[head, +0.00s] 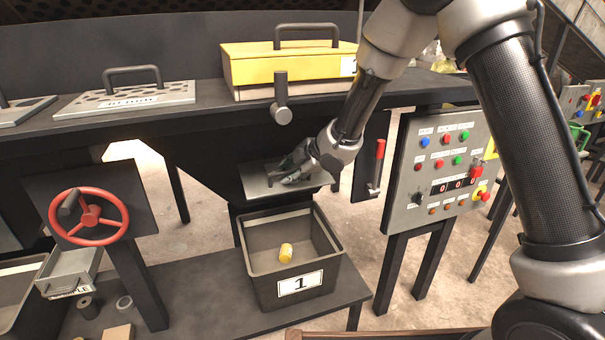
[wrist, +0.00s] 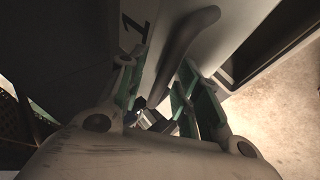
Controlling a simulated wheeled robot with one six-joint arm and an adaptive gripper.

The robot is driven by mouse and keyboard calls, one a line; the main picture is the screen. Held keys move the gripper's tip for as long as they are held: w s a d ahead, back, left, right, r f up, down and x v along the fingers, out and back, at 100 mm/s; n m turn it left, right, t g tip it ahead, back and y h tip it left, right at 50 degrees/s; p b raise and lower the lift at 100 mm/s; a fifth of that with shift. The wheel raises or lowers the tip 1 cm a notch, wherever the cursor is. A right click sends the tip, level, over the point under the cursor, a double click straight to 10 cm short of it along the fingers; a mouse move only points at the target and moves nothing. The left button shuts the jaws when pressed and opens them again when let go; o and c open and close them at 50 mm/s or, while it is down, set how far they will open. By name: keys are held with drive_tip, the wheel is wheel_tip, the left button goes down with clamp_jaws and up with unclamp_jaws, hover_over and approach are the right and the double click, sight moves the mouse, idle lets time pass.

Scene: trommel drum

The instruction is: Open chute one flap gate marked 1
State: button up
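The chute one flap gate (head: 253,180) is a light grey plate under the dark chute in the head view, above the bin labelled 1. My gripper (head: 290,172) is in front of the plate and hides part of it. In the wrist view the plate carries a black 1 (wrist: 133,28) and a dark bar handle (wrist: 187,42). My gripper (wrist: 162,75) is open, with green-padded fingers on either side of the handle. Gaps show beside the bar, so it does not look clamped. Whether the flap is fully closed is hard to tell.
The bin (head: 262,288) below holds a yellow cylinder (head: 286,252). A red-handled lever (head: 377,165) and a button panel (head: 440,185) stand right of my gripper. A red handwheel (head: 90,217) is at left. A yellow lidded box (head: 290,68) sits above.

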drive_tip(key=s+d+r, duration=0.3)
drive_tip(key=s+d, duration=0.6)
drive_tip(key=d, duration=0.3)
drive_tip(key=shift+s+r, duration=0.15)
drive_tip(key=shift+s, duration=0.05)
drive_tip(key=shift+d, duration=0.1)
drive_tip(key=s+d+f+m+g+h, duration=0.1)
drive_tip(key=s+d+f+m+h, duration=0.1)
drive_tip(key=d+f+m+h, duration=0.45)
drive_tip(key=s+d+r+m+g+h, duration=0.1)
drive_tip(key=s+d+r+m, duration=0.3)
drive_tip(key=d, duration=0.3)
drive_tip(key=s+d+r+m+g+h, duration=0.1)
drive_tip(key=s+d+r+m, duration=0.25)
drive_tip(key=d, duration=0.45)
drive_tip(key=s+d+r+m, duration=0.2)
drive_tip(key=s+r+m, duration=0.1)
drive_tip(key=s+r, duration=0.2)
drive_tip(key=s+d+r+m+t+y, duration=0.1)
drive_tip(key=s+d+r+m, duration=0.1)
drive_tip(key=s+r, duration=0.3)
drive_tip(key=s+d+r+m, duration=0.3)
drive_tip(key=s+r+m, duration=0.1)
drive_tip(key=s+r, duration=0.1)
drive_tip(key=shift+s+m+t, duration=0.3)
drive_tip(key=shift+s+t, duration=0.1)
drive_tip(key=shift+s, duration=0.3)
drive_tip(key=shift+d, duration=0.1)
